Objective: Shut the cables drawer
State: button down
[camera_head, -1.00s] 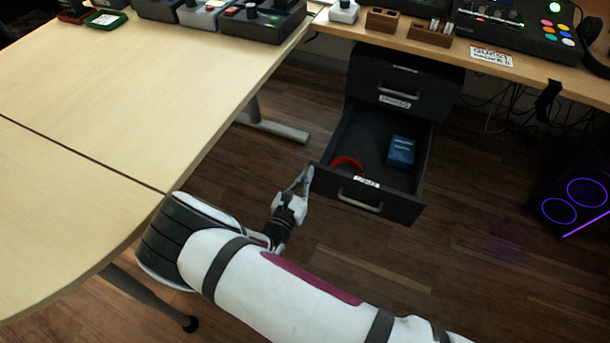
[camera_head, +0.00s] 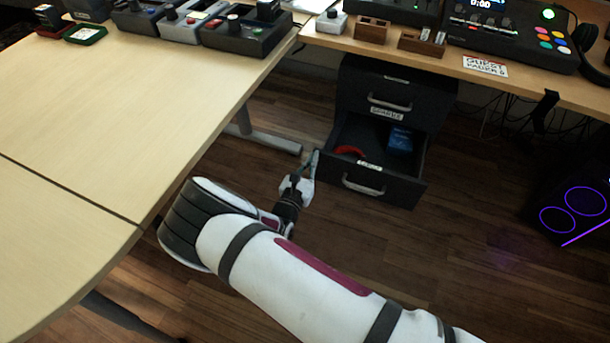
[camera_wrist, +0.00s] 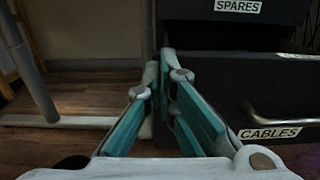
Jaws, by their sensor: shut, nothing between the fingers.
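The cables drawer (camera_head: 378,182) is the lowest drawer of the dark cabinet and stands partly open. Its front shows a bar handle and a white label, which reads CABLES in the wrist view (camera_wrist: 270,133). A red coiled thing (camera_head: 350,150) and a blue box (camera_head: 401,140) lie inside it. My gripper (camera_head: 313,160) is shut and empty, with its fingertips at the left end of the drawer front. In the wrist view my gripper's teal fingers (camera_wrist: 160,75) are close together beside the drawer's left edge; whether they touch it I cannot tell.
The spares drawer (camera_head: 388,95) above is shut. A wooden desk (camera_head: 130,110) stands to the left, with its metal leg (camera_head: 260,140) near my gripper. A PC case (camera_head: 575,205) glows purple at the right. The floor before the drawer is clear.

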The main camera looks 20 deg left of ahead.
jog(key=w+b, duration=0.4)
jog(key=w, duration=1.1)
jog(key=shift+w+d, duration=0.25)
jog(key=shift+w, duration=0.15)
